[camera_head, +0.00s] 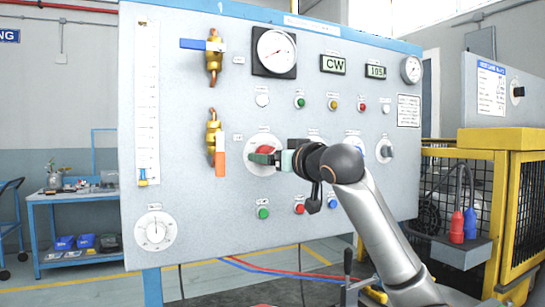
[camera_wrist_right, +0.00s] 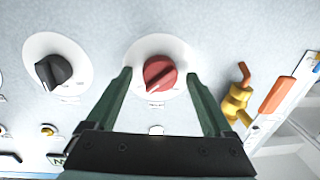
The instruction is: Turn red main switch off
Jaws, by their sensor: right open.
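The red main switch is a round red knob (camera_head: 266,149) on a white disc on the grey panel (camera_head: 210,90). In the right wrist view the red knob (camera_wrist_right: 160,73) shows whole, its grip bar slanted from lower left to upper right. My right gripper (camera_head: 270,158) is in front of it and partly hides it in the head view. In the right wrist view its two green fingers (camera_wrist_right: 158,77) are open, one on each side of the knob, with gaps to it. Whether the fingertips reach the knob's depth I cannot tell. My left gripper is not in view.
A black knob (camera_wrist_right: 53,72) and an orange-handled brass valve (camera_head: 216,150) flank the switch. Push buttons sit below, including a green one (camera_head: 263,213). Gauges and displays are above. A yellow cage (camera_head: 500,140) stands at the right, a blue cart (camera_head: 75,200) at the left.

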